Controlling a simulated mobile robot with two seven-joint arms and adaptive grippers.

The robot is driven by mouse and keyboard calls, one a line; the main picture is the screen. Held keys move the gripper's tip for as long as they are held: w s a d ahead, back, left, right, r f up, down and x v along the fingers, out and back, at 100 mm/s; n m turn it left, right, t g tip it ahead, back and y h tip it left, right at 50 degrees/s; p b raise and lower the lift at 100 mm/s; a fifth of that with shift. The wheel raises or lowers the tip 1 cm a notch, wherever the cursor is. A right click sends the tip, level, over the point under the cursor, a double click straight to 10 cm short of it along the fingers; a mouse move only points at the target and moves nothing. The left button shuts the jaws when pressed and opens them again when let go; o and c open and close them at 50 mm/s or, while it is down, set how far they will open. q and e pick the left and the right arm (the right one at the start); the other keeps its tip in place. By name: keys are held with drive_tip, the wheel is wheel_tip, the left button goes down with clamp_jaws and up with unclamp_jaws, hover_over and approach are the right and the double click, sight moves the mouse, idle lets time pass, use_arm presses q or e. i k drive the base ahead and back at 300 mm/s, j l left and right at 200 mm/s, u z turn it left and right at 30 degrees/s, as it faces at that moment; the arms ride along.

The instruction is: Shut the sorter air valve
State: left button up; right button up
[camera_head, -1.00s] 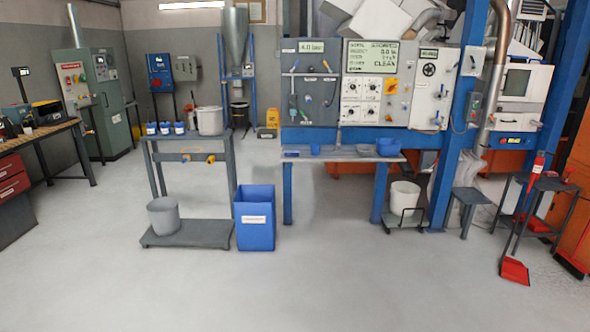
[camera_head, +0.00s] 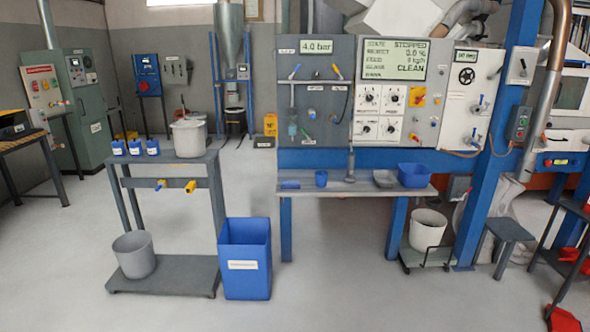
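The grey air panel (camera_head: 316,100) hangs on the blue frame ahead, and its display (camera_head: 317,46) reads 4.0 bar. The small labels are too small to read, so I cannot tell which is the sorter air valve. The status screen (camera_head: 391,59) beside it reads STOPPED, 0.0 %, 0 kg/h and CLEAN. Neither of my grippers is in view.
A blue-legged shelf (camera_head: 350,189) with blue containers stands below the panels. A blue bin (camera_head: 245,258) and a grey stand (camera_head: 162,276) with a bucket are at the front left. A white bucket (camera_head: 427,229) is below the shelf's right end. The floor in front is clear.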

sight(296, 70)
drive_tip(key=i, duration=1.35)
drive_tip(key=i+j, duration=0.15)
drive_tip(key=i, duration=0.4)
drive_tip(key=i+j, duration=0.15)
drive_tip(key=i, duration=0.35)
drive_tip(key=i+j, duration=0.15)
drive_tip(key=i, duration=0.4)
drive_tip(key=l+z, duration=0.05)
